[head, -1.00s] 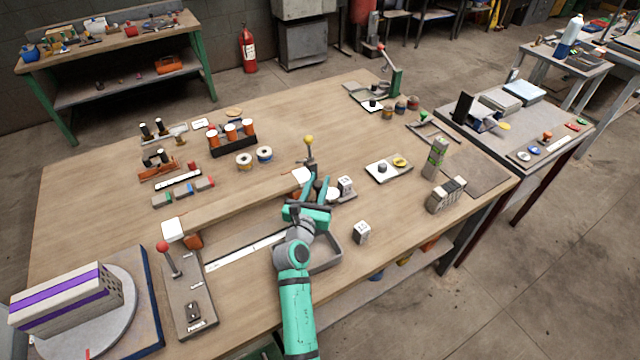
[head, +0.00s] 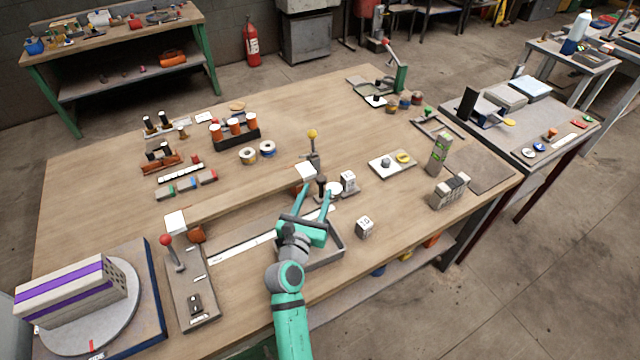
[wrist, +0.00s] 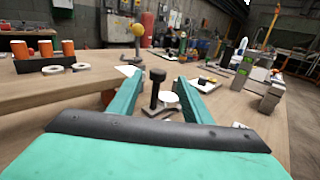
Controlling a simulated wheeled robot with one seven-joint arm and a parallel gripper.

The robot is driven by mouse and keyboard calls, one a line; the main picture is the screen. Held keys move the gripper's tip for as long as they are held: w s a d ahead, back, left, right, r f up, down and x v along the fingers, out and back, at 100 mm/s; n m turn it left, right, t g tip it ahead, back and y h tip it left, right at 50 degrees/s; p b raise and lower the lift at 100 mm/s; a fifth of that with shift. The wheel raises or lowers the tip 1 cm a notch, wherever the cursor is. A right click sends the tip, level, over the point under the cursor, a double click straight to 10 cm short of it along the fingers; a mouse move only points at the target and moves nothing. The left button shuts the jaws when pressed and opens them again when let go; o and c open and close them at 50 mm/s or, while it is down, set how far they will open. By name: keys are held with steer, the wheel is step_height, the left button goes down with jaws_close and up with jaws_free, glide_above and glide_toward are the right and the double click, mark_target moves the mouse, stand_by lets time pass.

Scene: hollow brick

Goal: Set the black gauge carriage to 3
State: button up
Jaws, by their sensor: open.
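The black gauge carriage (head: 321,186) has an upright dark post with a round knob. It stands near the far right end of the white scale strip (head: 240,248). It also shows in the wrist view (wrist: 157,77), upright between and slightly beyond my fingers. My gripper (head: 315,192) is open, with one teal finger on each side of the post and no visible contact. In the wrist view, my gripper (wrist: 156,84) holds nothing. The strip's numbers are too small to read, and the carriage's foot is partly hidden.
A yellow-knobbed lever (head: 312,135) stands just behind the carriage. A long wooden beam (head: 245,199) lies left of it. A grey tray (head: 325,255) sits under my arm, and a white numbered cube (head: 364,226) lies to the right.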

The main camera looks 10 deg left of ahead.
steer(key=s, duration=0.3)
steer(key=shift+s+a, duration=0.15)
steer(key=shift+a, duration=0.1)
